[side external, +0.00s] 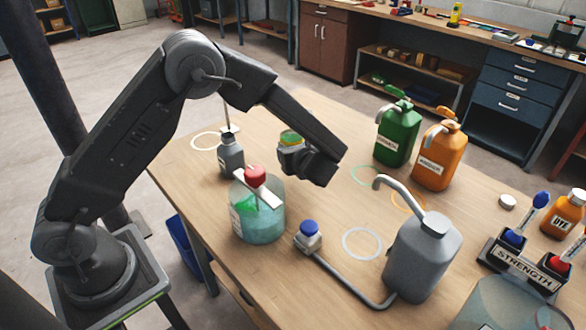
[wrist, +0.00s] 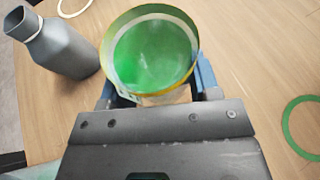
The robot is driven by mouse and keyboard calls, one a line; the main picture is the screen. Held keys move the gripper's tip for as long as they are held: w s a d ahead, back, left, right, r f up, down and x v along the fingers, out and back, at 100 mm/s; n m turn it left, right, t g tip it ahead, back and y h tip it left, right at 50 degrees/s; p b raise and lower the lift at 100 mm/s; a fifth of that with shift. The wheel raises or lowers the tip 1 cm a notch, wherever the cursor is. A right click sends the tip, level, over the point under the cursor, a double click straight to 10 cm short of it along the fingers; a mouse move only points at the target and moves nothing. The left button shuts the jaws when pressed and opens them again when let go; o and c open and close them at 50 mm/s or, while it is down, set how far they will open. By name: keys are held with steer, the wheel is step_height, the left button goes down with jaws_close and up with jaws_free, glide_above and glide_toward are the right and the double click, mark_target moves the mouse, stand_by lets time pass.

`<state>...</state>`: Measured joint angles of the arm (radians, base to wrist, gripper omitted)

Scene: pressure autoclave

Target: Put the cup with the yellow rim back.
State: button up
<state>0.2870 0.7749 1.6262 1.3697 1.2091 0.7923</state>
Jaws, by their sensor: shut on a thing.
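The cup with the yellow rim (wrist: 151,52) is in my gripper, seen from above in the wrist view, with green contents inside. It also shows in the side view (side external: 291,137), partly hidden by the gripper. My gripper (side external: 292,156) is shut on the cup, with a blue finger on each side of it in the wrist view (wrist: 157,88). The cup looks close to upright and appears raised above the table. A pale yellow ring (side external: 206,133) marks the table at the far left, with nothing standing in it.
A grey bottle (side external: 231,157) stands left of the cup, near the yellow ring. A glass jar with a red knob (side external: 258,222) stands in front. Green (side external: 397,138) and orange (side external: 440,158) jugs stand right. Green (side external: 365,166), orange and white (side external: 362,229) rings are bare.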

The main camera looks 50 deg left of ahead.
mark_target(294, 177)
steer(key=shift+f, duration=2.45)
steer(key=shift+f, duration=0.2)
steer(key=o, duration=0.9)
steer(key=shift+r, duration=0.1)
steer(key=shift+d+r, duration=0.1)
steer(key=shift+r, duration=0.05)
steer(key=v, duration=0.7)
steer(key=shift+s+d, duration=0.1)
